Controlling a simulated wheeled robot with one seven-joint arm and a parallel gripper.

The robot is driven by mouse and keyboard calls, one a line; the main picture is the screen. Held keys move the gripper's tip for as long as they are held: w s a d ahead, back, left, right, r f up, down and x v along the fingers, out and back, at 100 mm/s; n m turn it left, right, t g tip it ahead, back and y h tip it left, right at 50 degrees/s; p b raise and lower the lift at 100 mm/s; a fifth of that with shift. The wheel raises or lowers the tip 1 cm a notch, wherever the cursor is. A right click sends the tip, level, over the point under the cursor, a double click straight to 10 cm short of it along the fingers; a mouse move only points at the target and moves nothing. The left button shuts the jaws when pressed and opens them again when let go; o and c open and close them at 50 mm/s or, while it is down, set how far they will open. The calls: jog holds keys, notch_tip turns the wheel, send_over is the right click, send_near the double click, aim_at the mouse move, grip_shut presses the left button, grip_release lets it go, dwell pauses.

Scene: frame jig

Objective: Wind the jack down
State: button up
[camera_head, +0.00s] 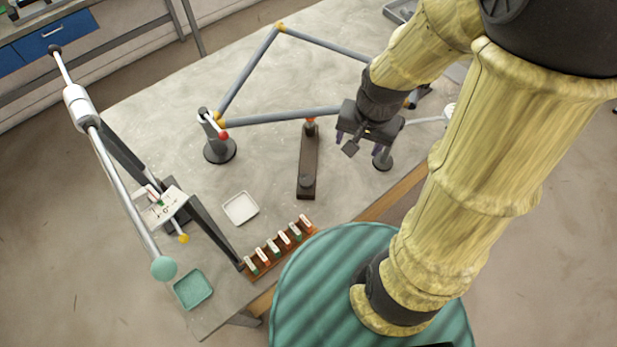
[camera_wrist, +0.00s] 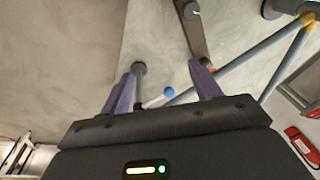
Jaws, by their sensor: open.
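In the wrist view the dark body (camera_wrist: 193,35) shows at the top, beyond my fingers. My gripper (camera_head: 358,145) is open and empty, to the right of the jack and apart from it. Its two purple fingers (camera_wrist: 162,75) are spread in the wrist view.
A round dark stand (camera_head: 220,151) holds the frame's left corner; another stand (camera_head: 382,160) is beside my gripper. A white tray (camera_head: 240,208), a rack of several tagged pieces (camera_head: 276,250), a teal tray (camera_head: 193,289) and a long lever (camera_head: 125,190) are at left. Table between is clear.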

aim_at(307, 180)
jog(key=w+a+f+m+y+b, duration=0.1)
jog(key=w+f+m+y, duration=0.1)
jog(key=m, duration=0.5)
jog(key=w+a+f+m+g+y+b, duration=0.1)
jog(key=w+a+f+m+y, duration=0.1)
jog(key=f+m, duration=0.3)
jog(key=shift+w+a+m+g, duration=0.25)
jog(key=shift+a+m+g, duration=0.05)
jog(key=shift+m, duration=0.7)
jog(key=shift+f, duration=0.15)
jog(key=x, duration=1.7)
jog(key=shift+f+p, duration=0.25)
jog(key=shift+p, duration=0.05)
jog(key=c, duration=1)
